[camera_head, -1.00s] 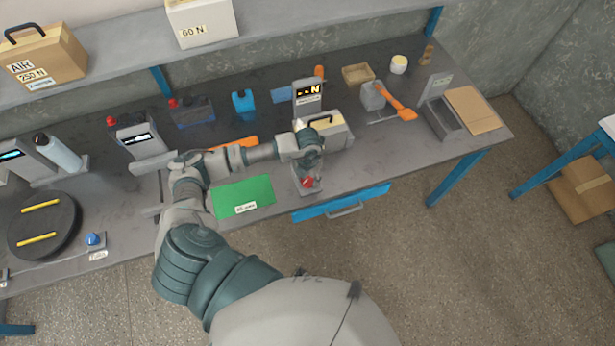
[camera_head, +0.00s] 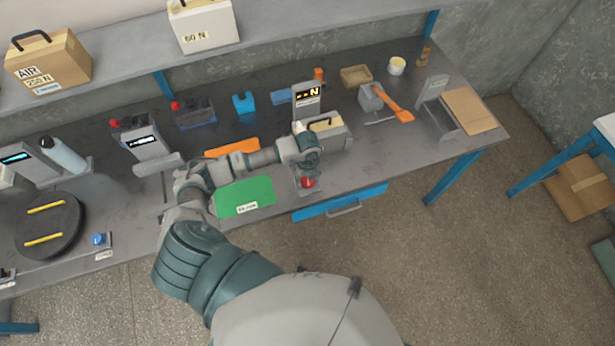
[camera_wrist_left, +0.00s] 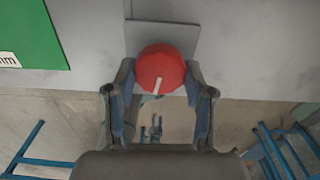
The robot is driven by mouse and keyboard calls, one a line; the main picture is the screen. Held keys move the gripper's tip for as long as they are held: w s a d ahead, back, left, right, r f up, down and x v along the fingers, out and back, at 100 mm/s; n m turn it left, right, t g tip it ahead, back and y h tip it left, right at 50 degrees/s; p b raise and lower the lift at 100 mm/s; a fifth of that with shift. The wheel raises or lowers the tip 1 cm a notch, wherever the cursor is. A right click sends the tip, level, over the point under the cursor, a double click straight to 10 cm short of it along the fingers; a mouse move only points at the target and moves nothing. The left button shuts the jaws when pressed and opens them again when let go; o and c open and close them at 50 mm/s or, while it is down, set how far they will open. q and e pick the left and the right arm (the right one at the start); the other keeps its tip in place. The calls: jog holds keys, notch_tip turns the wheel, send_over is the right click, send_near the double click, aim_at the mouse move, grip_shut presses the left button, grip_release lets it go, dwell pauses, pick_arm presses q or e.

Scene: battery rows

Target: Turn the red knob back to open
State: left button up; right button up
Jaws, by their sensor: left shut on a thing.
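The red knob (camera_head: 308,182) sits on a small grey plate near the front edge of the workbench. In the left wrist view the knob (camera_wrist_left: 161,70) shows a white mark on its face, pointing down and slightly left. My left gripper (camera_head: 308,174) is over the knob from above, with one finger on each side of it. In the left wrist view the left gripper (camera_wrist_left: 160,88) is shut on the knob. The grey plate (camera_wrist_left: 190,38) shows behind the knob. My right gripper is not in any view.
A green mat (camera_head: 246,197) lies left of the knob. A grey case with a dark handle (camera_head: 330,137) and a display reading N (camera_head: 307,97) stand just behind. A round black disc (camera_head: 50,226) lies at the left.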

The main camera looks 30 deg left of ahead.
pick_arm(q)
jog(key=shift+w+a+r+n+p, duration=0.1)
jog(key=shift+n+p, duration=0.05)
jog(key=shift+n, duration=0.3)
jog(key=shift+w+r+n+p, duration=0.1)
jog(key=shift+n+p, duration=0.05)
jog(key=shift+n, duration=0.3)
jog(key=o, duration=1.1)
jog(key=shift+o, duration=0.3)
jog(key=shift+f, duration=0.15)
notch_tip(320, 180, up, 12)
jog(key=shift+f, duration=0.1)
